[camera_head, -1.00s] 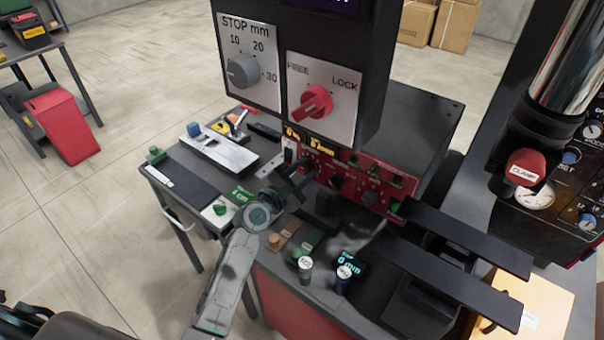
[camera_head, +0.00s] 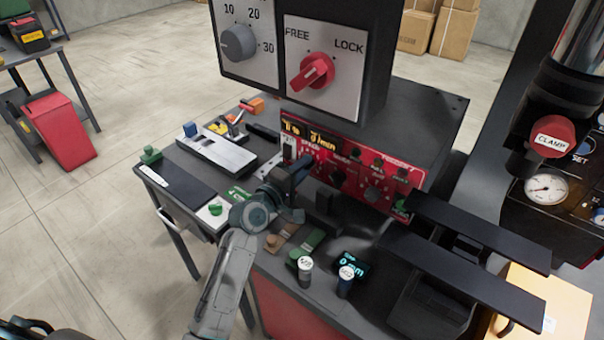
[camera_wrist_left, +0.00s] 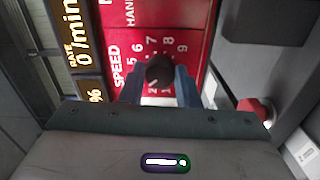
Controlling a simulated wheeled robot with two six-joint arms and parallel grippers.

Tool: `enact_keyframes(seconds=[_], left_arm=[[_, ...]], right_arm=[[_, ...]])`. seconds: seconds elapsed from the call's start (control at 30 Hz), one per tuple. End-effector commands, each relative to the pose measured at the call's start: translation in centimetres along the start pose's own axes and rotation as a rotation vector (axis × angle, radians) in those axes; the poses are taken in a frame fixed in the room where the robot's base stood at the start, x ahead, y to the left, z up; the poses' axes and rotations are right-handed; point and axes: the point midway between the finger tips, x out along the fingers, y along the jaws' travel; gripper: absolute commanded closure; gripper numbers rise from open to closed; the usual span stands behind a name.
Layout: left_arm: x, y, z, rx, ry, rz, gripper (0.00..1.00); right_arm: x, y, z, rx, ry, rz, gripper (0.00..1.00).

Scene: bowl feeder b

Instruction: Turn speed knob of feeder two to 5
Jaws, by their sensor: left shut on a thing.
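The red feeder panel (camera_head: 404,171) stands at the back of the bench, with a lit display (camera_head: 322,139) at its upper left. In the left wrist view, the black speed knob (camera_wrist_left: 159,68) sits on this red panel (camera_wrist_left: 191,22) beside the word SPEED and a ring of white numbers. My left gripper (camera_wrist_left: 159,88) is shut on the knob, one blue-grey finger on each side. The knob's pointer is hidden. In the head view, my left gripper (camera_head: 303,172) reaches the panel's left part and covers the knob. My right gripper is not in view.
Two small cylinders (camera_head: 305,270) (camera_head: 345,281) stand in front. Dark flat bars (camera_head: 480,232) lie at the right, below a red CLAMP knob (camera_head: 553,136).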

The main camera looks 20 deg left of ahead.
Motion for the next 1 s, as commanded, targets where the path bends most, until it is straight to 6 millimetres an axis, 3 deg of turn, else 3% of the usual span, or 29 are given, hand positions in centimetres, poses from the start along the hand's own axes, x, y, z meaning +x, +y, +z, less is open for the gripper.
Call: enact_keyframes(seconds=[0.6,1.0], left_arm=[[0.0,-0.6,0.0,0.583,-0.001,-0.001,0.94],[0.0,-0.6,-0.1,0.867,-0.002,-0.003,0.94]], right_arm=[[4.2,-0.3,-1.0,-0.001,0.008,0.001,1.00],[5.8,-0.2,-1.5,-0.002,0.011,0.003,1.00]])
